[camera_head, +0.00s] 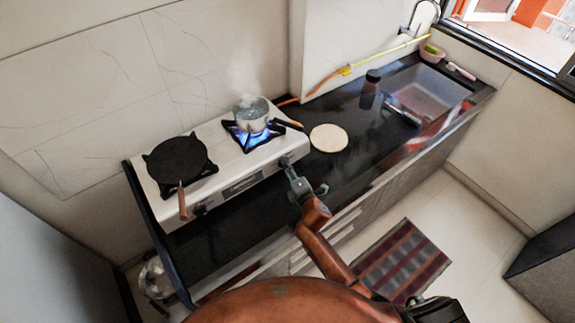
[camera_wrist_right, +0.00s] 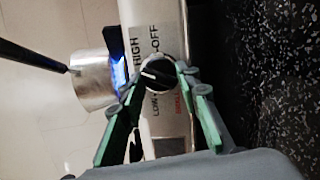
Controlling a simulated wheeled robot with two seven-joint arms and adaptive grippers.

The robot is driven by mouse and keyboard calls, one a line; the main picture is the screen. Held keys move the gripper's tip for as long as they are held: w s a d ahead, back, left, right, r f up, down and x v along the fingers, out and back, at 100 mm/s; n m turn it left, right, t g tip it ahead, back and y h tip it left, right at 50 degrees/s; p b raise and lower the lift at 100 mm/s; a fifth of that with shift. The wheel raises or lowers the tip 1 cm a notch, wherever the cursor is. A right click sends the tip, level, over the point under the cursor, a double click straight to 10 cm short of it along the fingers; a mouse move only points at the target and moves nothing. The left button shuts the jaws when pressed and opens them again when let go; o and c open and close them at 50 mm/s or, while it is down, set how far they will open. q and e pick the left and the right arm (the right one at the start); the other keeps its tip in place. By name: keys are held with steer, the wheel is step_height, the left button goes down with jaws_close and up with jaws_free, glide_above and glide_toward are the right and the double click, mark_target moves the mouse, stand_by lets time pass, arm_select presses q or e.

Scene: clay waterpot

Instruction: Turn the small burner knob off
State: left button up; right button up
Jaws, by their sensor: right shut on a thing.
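The stove (camera_head: 228,152) is a white two-burner unit on a black counter, seen in the head view. Its right burner shows a blue flame (camera_head: 250,137) under a small steaming pot (camera_head: 251,113). In the right wrist view the small burner knob (camera_wrist_right: 157,74) is black with a pale pointer line, with HIGH, OFF and LOW printed around it. My right gripper (camera_wrist_right: 157,80) has its green fingers on either side of the knob and is shut on it. In the head view my right gripper (camera_head: 287,165) is at the stove's front right. My left gripper is out of view.
A black pan (camera_head: 180,158) with a wooden handle sits on the left burner. A round pale board (camera_head: 328,138) lies right of the stove. A dark jar (camera_head: 370,88) and a sink (camera_head: 425,92) are farther right. A striped mat (camera_head: 402,262) lies on the floor.

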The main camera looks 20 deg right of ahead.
steer(key=m+p, duration=0.3)
steer(key=m+g+p, duration=0.1)
steer(key=m+p, duration=0.1)
steer(key=p, duration=0.1)
steer(key=m+g+p, duration=0.1)
steer(key=m+p, duration=0.2)
steer(key=shift+d+r+m+p, duration=0.1)
steer(key=shift+r+m+p, duration=0.2)
steer(key=shift+r+p, duration=0.1)
steer(key=shift+m+p, duration=1)
steer(key=shift+d+f+m+g+y+p, duration=0.15)
steer(key=shift+m+g+y+p, duration=0.2)
steer(key=shift+m+p, duration=0.35)
steer(key=o, duration=1.2)
steer(key=shift+w, duration=0.1)
steer(key=shift+c, duration=0.2)
